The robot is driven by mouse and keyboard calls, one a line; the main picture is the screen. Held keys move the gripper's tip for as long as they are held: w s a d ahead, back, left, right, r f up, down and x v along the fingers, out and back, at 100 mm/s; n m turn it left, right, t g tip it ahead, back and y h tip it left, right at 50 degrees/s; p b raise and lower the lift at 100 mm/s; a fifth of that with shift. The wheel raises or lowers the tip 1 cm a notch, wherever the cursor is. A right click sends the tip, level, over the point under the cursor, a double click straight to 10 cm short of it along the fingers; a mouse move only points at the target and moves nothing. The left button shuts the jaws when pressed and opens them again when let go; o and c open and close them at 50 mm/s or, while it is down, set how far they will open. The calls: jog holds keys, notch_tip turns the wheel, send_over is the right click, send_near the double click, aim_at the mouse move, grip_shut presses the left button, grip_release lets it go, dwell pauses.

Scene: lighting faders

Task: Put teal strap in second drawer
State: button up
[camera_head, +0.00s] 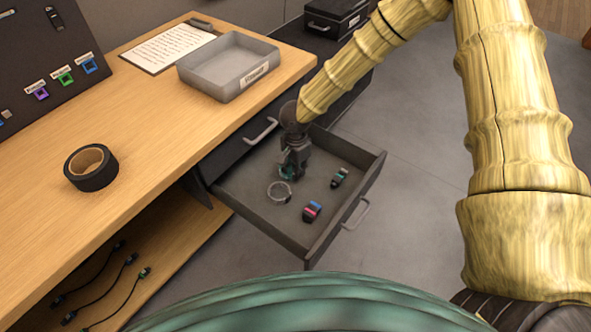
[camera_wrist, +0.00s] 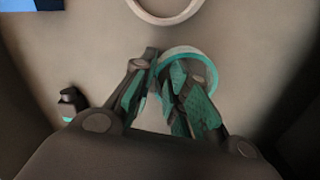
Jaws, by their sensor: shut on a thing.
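The teal strap (camera_wrist: 211,68) is a ring-shaped loop with a pale upper edge. My gripper (camera_wrist: 170,105) is shut on it, and the fingers hide part of the loop. In the head view my gripper (camera_head: 292,172) points down inside the open dark drawer (camera_head: 245,209), with only a bit of teal showing at its fingertips. The open drawer sits below a shut drawer front with a handle (camera_head: 261,131). I cannot tell whether the strap touches the drawer floor.
The open drawer also holds a pale ring (camera_head: 280,192), a red and blue item (camera_head: 312,211) and a black and teal item (camera_head: 339,177). The drawer walls surround my gripper. On the desk are a grey tray (camera_head: 212,84) and black tape (camera_head: 91,180).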

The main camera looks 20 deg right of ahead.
jog(key=shift+f, duration=0.15)
jog(key=o, duration=0.7)
jog(key=shift+o, duration=0.2)
notch_tip(320, 180, up, 12)
jog(key=p, duration=0.1)
jog(key=shift+w, duration=0.15)
